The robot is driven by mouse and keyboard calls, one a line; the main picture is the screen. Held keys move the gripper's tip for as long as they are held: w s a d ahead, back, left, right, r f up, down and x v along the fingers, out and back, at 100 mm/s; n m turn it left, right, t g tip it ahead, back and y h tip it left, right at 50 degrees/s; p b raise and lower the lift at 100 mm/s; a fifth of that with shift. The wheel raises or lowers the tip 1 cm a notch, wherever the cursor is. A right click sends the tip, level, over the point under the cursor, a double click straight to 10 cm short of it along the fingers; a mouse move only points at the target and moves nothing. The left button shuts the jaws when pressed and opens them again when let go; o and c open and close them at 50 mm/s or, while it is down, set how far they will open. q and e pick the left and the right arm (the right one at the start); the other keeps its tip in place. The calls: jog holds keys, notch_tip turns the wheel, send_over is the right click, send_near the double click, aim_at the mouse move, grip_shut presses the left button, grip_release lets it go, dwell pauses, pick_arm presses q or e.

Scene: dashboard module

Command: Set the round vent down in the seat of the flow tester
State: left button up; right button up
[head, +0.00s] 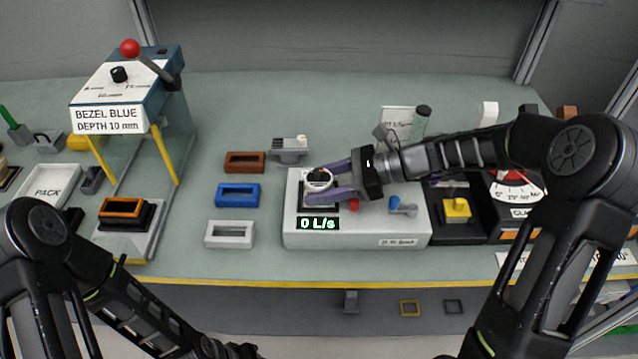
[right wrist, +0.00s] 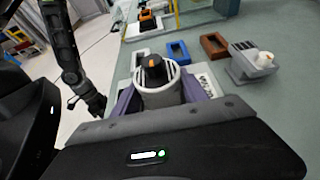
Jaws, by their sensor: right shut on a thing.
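The round vent (head: 319,185) is a white ring with a black knob on top. In the right wrist view the vent (right wrist: 160,96) shows its grille and an orange mark on the knob. My right gripper (head: 326,181) has its purple fingers shut on the vent's sides. The flow tester (head: 360,232) is a white box whose green display reads 0 L/s. The vent is upright at the tester's dark seat (head: 309,205); fingers and vent hide most of the seat, so I cannot tell whether they touch. My left gripper (head: 238,350) is dark and cut off at the bottom edge.
Brown (head: 245,162), blue (head: 238,194) and white (head: 229,234) bezels lie left of the tester. The bezel press (head: 130,100) stands at left. A yellow-topped block (head: 456,209) and a dial gauge (head: 517,190) stand at right.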

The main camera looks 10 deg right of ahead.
jog(key=shift+r, duration=0.1)
jog(key=shift+r+p, duration=0.65)
jog(key=shift+p, duration=0.1)
jog(key=shift+p, duration=0.4)
dwell(1.3)
jog(key=shift+f+b, duration=0.45)
jog(key=shift+f, duration=0.3)
jog(key=o, duration=1.6)
jog(key=shift+r, duration=0.2)
notch_tip(320, 180, up, 10)
jog(key=shift+f+b, duration=0.15)
jog(key=shift+b, duration=0.4)
